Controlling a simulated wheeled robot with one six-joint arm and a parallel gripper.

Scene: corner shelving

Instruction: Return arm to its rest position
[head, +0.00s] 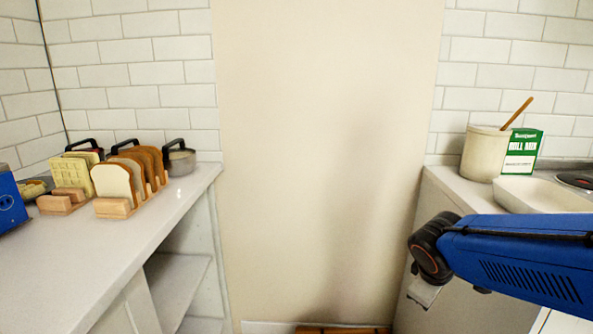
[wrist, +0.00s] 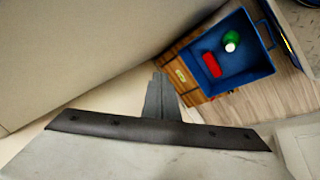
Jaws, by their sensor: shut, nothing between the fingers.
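My gripper (wrist: 158,80) shows in the wrist view with its two dark fingers together and nothing between them. In the head view, my blue arm reaches in from the right edge. Its dark wrist joint hangs in front of the right-hand counter (head: 444,178), with a pale part of the hand below it; the fingertips cannot be made out there. The gripper appears apart from the counter and the wall.
A blue crate (wrist: 270,72) holding a red item (wrist: 212,64) and a green-and-white item (wrist: 232,41) lies below in the wrist view. Bread slices in a wooden rack (head: 113,208) stand on the left counter (head: 150,230). A crock (head: 482,155), green-and-white box (head: 522,152) and pale dish (head: 540,195) stand at right.

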